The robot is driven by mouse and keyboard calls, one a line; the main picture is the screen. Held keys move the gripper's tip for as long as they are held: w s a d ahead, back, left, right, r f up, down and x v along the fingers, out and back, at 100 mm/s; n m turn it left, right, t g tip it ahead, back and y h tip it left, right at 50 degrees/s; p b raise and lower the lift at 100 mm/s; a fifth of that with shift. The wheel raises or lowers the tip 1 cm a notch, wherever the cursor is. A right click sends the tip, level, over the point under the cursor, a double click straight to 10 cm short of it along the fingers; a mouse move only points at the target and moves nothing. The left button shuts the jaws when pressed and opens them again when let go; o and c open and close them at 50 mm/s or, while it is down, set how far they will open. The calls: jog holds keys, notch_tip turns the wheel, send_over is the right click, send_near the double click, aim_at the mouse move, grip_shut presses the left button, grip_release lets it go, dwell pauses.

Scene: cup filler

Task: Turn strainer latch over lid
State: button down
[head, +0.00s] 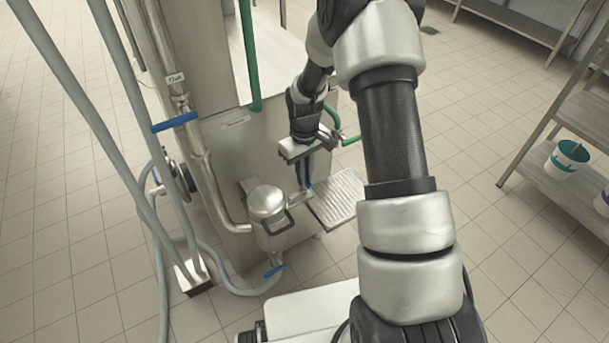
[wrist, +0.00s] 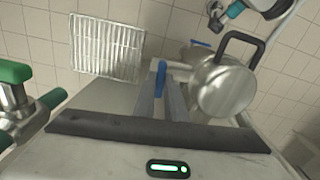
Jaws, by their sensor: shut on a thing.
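The strainer is a metal pot with a round shiny lid (head: 266,201), standing low against the steel machine. A dark loop, which looks like its latch (head: 275,224), sits at the lid's front side. In the wrist view the lid (wrist: 224,90) is right of the fingers and the loop latch (wrist: 243,46) stands out from its far edge. My gripper (head: 306,186) points down just right of the strainer, apart from lid and latch. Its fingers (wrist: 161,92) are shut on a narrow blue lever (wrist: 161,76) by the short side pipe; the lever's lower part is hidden.
A ribbed metal tray (head: 340,198) lies right of my gripper. A green-handled valve (wrist: 15,85) is close at the left in the wrist view. Pipes with a blue handle (head: 175,122) and grey hoses stand left. The tiled floor at right is clear up to a shelf (head: 560,170).

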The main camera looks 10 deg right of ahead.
jog(key=shift+m, duration=0.7)
jog(key=c, duration=1.8)
grip_release()
jog(key=shift+r, duration=0.15)
notch_tip(320, 180, up, 17)
jog(key=p, duration=0.2)
jog(key=shift+r, duration=0.2)
